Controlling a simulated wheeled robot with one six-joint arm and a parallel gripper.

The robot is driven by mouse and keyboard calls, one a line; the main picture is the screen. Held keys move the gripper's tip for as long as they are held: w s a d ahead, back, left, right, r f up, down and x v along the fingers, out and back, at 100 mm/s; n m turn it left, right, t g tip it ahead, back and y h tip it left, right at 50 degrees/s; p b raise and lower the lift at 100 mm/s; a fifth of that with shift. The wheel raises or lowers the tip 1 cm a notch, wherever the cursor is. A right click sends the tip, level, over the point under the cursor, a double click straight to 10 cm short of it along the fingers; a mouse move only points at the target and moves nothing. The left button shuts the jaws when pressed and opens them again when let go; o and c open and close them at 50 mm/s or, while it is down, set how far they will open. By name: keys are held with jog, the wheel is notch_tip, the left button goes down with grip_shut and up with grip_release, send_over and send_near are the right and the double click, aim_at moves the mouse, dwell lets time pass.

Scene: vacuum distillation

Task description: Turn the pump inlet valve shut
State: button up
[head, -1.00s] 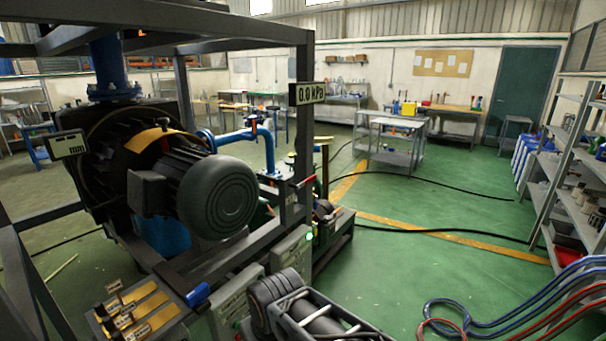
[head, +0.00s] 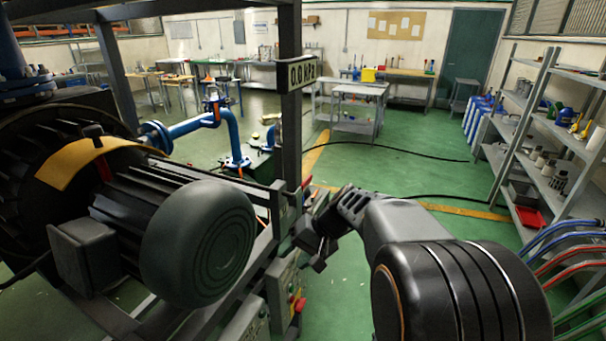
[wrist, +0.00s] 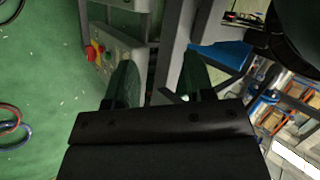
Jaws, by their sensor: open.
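A blue pipe (head: 232,135) with a valve-like fitting (head: 213,103) on top stands behind the large motor (head: 200,240) in the head view. A small red handle (head: 306,183) shows beside the dark frame post. I cannot tell which of these is the pump inlet valve. My gripper (head: 316,238) is in front of the post, above the control box, and its fingers are hard to make out there. In the wrist view my gripper (wrist: 160,64) has its two fingers apart with nothing held between them. A blue piece (wrist: 218,57) lies just right of the fingers.
The control box shows red buttons (head: 298,303) below my gripper, also in the wrist view (wrist: 94,52). Shelves (head: 550,130) and coloured hoses (head: 570,260) stand right. Green floor (head: 400,170) is open beyond.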

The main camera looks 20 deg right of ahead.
jog(key=w+d+r+m+t+y+p, duration=0.1)
jog(key=w+d+r+m+t+y, duration=0.2)
jog(key=w+d, duration=0.35)
jog(key=m+t+y+p, duration=0.1)
jog(key=m+t+p, duration=0.1)
jog(key=t, duration=0.6)
send_near(308, 183)
jog(key=p+x, duration=0.4)
jog(key=x, duration=0.8)
jog(key=shift+w+a, duration=0.1)
jog(key=shift+w, duration=0.1)
jog(key=shift+c, duration=0.4)
grip_shut()
